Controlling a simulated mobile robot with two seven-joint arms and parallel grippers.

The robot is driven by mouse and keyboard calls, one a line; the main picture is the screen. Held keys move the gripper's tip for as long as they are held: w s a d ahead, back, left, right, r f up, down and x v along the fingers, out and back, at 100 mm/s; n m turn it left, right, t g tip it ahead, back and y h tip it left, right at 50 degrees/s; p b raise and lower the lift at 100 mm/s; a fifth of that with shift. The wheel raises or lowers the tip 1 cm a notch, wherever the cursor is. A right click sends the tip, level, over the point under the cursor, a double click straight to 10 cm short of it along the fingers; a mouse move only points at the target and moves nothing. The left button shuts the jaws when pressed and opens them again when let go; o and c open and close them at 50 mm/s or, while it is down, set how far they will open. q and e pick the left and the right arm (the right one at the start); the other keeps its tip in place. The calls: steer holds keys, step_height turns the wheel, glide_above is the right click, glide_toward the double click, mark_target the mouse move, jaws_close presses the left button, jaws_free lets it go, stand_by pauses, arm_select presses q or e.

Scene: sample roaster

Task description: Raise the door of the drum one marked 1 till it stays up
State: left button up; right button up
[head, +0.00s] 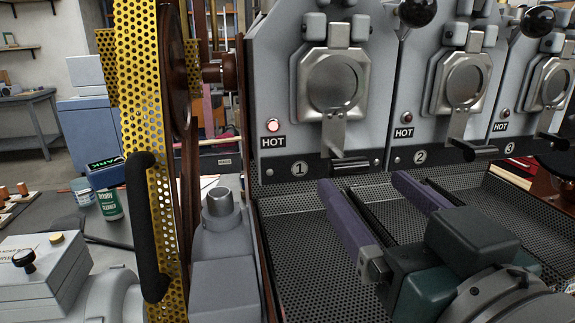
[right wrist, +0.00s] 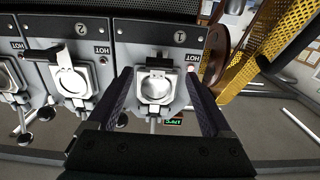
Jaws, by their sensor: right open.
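Drum one's door (head: 333,82) is a metal plate with a round centre, down on the grey front above the label 1 (head: 299,169). A metal arm runs down from it to a black handle (head: 350,166). My right gripper (head: 364,183) is open and empty, its two purple fingers pointing at the front from below, apart from the handle. In the right wrist view, which is upside down, the door (right wrist: 158,84) and black handle (right wrist: 155,54) appear between the spread fingers (right wrist: 162,88). My left gripper is not in view.
A lit lamp (head: 272,126) sits above a HOT label beside door one. Door two (head: 464,85) stands to the right with its own black handle (head: 482,153). A yellow perforated guard (head: 137,90) rises at the left. Perforated trays (head: 310,250) lie below the fronts.

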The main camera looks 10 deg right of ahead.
mark_target(346, 163)
steer(key=w+p, duration=0.1)
steer(key=w, duration=0.8)
steer(key=shift+w+a+r, duration=0.1)
jaws_close()
stand_by(0.4)
stand_by(0.4)
